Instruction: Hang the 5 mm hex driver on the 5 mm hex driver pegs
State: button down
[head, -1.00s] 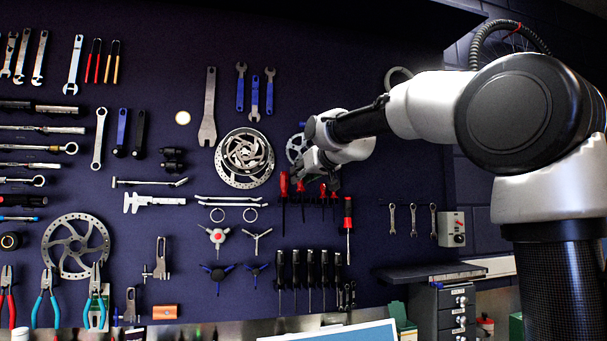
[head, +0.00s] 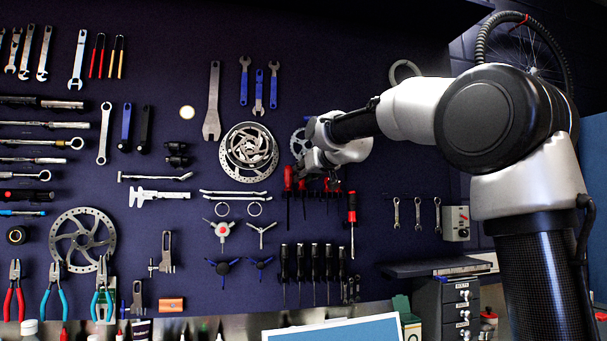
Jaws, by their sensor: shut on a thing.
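My gripper (head: 312,170) is up at the pegboard, shut, at the row of red-handled drivers (head: 289,178). It is shut on a driver, taken as the 5 mm hex driver, which is mostly hidden by the fingers and wrist and cannot be singled out from the red handles (head: 326,184) around it. Several thin dark shafts hang below the fingers. Another red-handled driver (head: 351,207) hangs lower, to the right of the gripper. The 5 mm pegs are too small or covered to make out, and I cannot tell whether the held driver touches them.
Black-handled drivers (head: 314,262) hang below. A brake rotor and chainring (head: 248,152) are close on the left. Small wrenches (head: 417,214) and a grey switch box (head: 456,223) are to the right.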

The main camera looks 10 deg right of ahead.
dwell(0.3)
jog(key=c, duration=1.2)
grip_release()
jog(key=shift+s, duration=0.1)
jog(key=v, duration=1.2)
jog(key=s+d+f+m+g+h, duration=0.1)
jog(key=s+f+g, duration=0.3)
jog(key=f, duration=0.6)
jog(key=s+d+f+g+h, duration=0.15)
jog(key=s+f, duration=0.35)
jog(key=f, duration=0.6)
jog(key=shift+s+d+f+m+g+h, duration=0.3)
jog(key=shift+s+d+f+g, duration=0.95)
jog(key=shift+s+f, duration=2.35)
jog(key=shift+s+d+f+m+g+h, duration=0.2)
jog(key=shift+s+d+f+m+g, duration=0.25)
jog(key=shift+s+d+f, duration=2.95)
jog(key=shift+s+a+f+m+g+h, duration=0.2)
jog(key=shift+s+f+g, duration=1.25)
jog(key=shift+s, duration=4)
